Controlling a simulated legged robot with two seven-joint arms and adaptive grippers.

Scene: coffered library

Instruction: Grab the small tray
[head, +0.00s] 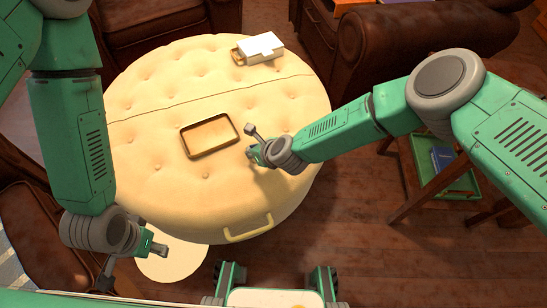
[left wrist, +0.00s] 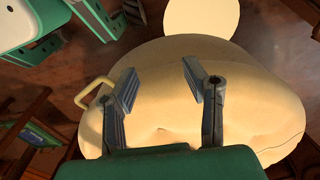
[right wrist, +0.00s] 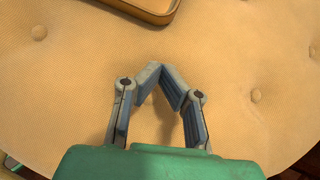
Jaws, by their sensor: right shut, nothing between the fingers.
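The small tray (head: 217,148) is a shallow brown rectangle with a raised rim, lying on the round tufted cream ottoman (head: 150,85). It appears empty. Its near edge also shows at the top of the right wrist view (right wrist: 150,17). My right gripper (head: 250,142) is just right of the tray, over the ottoman, apart from the tray. In the right wrist view its fingertips (right wrist: 160,66) meet with nothing between them. My left gripper (head: 134,270) is low at the ottoman's near left side, away from the tray. In the left wrist view its fingers (left wrist: 158,72) are spread and empty.
A white box (head: 263,45) sits at the ottoman's far edge. A yellow handle (head: 248,230) sticks out at its near side. A round cream disc (head: 172,262) lies below left. Brown leather seats stand around. A wooden side table (head: 440,170) with a green tray stands right.

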